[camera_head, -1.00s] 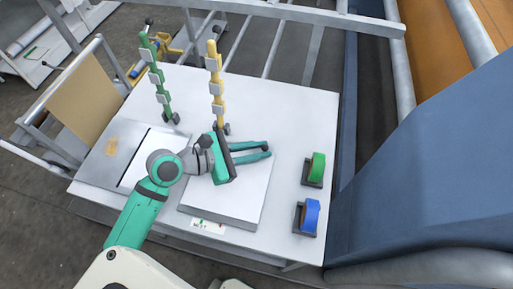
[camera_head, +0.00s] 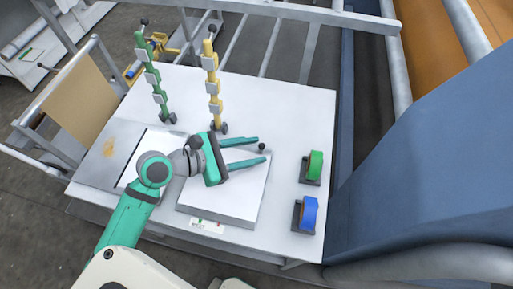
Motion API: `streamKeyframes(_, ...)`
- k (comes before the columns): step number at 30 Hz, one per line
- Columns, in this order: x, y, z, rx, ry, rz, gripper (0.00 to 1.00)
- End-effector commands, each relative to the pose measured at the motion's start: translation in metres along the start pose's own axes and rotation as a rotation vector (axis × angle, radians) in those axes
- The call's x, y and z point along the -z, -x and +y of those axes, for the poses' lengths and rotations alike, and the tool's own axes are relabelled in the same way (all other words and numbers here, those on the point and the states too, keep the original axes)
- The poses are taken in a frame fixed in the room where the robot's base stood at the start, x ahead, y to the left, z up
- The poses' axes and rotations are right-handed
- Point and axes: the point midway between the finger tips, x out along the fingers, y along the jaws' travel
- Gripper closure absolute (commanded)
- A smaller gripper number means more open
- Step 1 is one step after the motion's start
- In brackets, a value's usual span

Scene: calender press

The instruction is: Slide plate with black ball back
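A white plate (camera_head: 225,204) lies flat on the table, partly hidden by my arm and gripper. A small black ball (camera_head: 261,146) stands at its far right end. My gripper (camera_head: 261,149) reaches over the plate from the left. Its two green fingers are apart, one on the far side of the ball and one on the near side. The ball shows between the fingertips; I cannot tell whether either finger touches it. A second white plate (camera_head: 134,173) lies to the left on a grey area, mostly covered by my arm.
A green stand (camera_head: 157,87) and a yellow stand (camera_head: 214,89) rise at the table's back. A green roll (camera_head: 315,164) and a blue roll (camera_head: 308,214) stand at the right. A small label (camera_head: 206,226) lies at the front edge. The back right of the table (camera_head: 285,110) is clear.

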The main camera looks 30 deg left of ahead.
Motion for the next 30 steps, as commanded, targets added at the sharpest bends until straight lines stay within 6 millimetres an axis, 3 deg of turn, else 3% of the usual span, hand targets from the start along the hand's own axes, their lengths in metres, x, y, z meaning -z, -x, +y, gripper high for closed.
streamKeyframes(9, 0.000, 0.060, 0.000, -0.003, 0.001, 0.001, 0.62)
streamKeyframes(15, 0.000, 0.084, 0.000, -0.002, 0.001, -0.001, 0.62)
streamKeyframes(30, -0.002, 0.090, -0.001, 0.001, -0.001, -0.004, 0.62)
